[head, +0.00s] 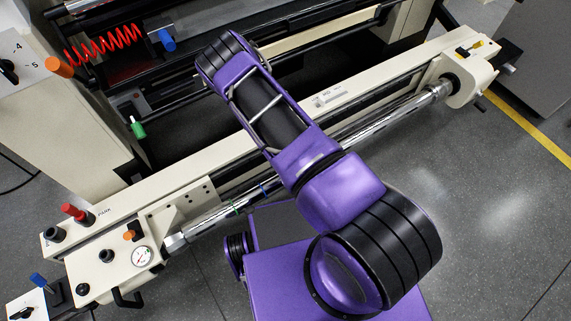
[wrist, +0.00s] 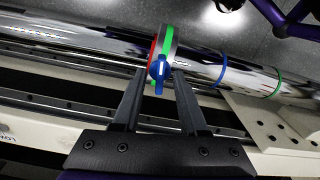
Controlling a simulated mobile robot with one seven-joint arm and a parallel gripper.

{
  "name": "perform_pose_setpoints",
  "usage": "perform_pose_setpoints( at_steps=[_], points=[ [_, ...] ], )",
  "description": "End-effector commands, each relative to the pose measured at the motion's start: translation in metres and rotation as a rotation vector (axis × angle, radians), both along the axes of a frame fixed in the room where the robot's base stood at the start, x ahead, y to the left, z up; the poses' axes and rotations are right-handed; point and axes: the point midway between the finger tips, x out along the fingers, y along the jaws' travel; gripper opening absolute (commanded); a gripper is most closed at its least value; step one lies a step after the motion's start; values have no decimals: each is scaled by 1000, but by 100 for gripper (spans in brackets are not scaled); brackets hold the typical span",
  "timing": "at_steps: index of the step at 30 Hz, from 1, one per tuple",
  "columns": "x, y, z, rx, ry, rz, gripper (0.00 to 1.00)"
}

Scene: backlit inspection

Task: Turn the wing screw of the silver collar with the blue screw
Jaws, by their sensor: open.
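In the wrist view, a collar (wrist: 161,42) sits around the shiny rod (wrist: 105,37), with a silver-grey face between a red band on its left and a green band on its right. A blue wing screw (wrist: 160,67) stands out from the collar toward my gripper, its wing roughly upright in the picture. My gripper (wrist: 159,76) is open, with one finger on each side of the blue screw near the tips. I cannot tell whether either finger touches it. In the head view, my arm hides the collar, the screw and my gripper; the rod (head: 395,117) shows on both sides.
A blue ring (wrist: 222,71) and a green ring (wrist: 276,82) circle the rod to the right of the collar in the wrist view. A cream beam (head: 225,157) runs alongside the rod. A cream end block (head: 468,72) and a gauge (head: 142,256) stand near its ends.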

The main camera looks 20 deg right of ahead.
Motion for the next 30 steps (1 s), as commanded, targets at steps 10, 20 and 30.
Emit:
perform_pose_setpoints(
  at_steps=[10, 20, 30],
  points=[
    [1, 1, 45, 1, -3, 0, 42],
    [1, 1, 126, 1, -2, 1, 42],
    [1, 1, 172, 0, -1, 0, 42]
  ],
)
